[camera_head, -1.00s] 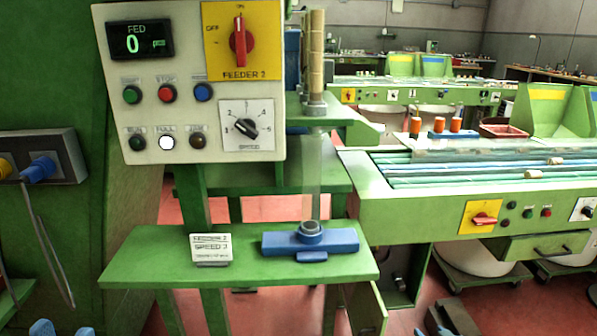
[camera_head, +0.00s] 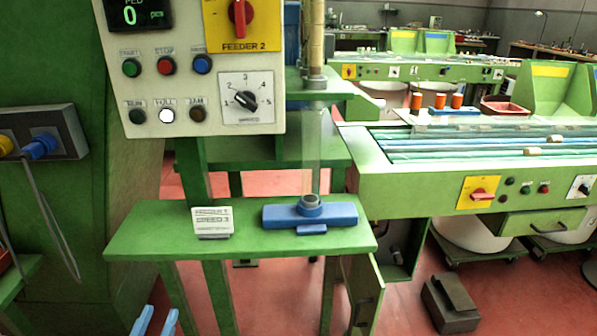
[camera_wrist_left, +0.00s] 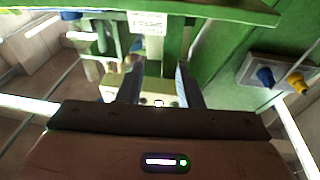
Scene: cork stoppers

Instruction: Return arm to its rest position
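My left gripper (camera_head: 157,316) shows at the bottom edge of the head view as two blue fingertips, apart with nothing between them. In the left wrist view its two fingers (camera_wrist_left: 159,90) also stand apart and empty. It is below and in front of the green shelf (camera_head: 150,245), clear of it. My right gripper is out of view.
The control panel (camera_head: 215,130) has a lit white FULL lamp (camera_head: 167,116) and a display (camera_head: 140,14) reading 0. A card (camera_head: 212,220) and a blue holder (camera_head: 335,215) are on the shelf. A dark box (camera_head: 452,300) is on the open red floor.

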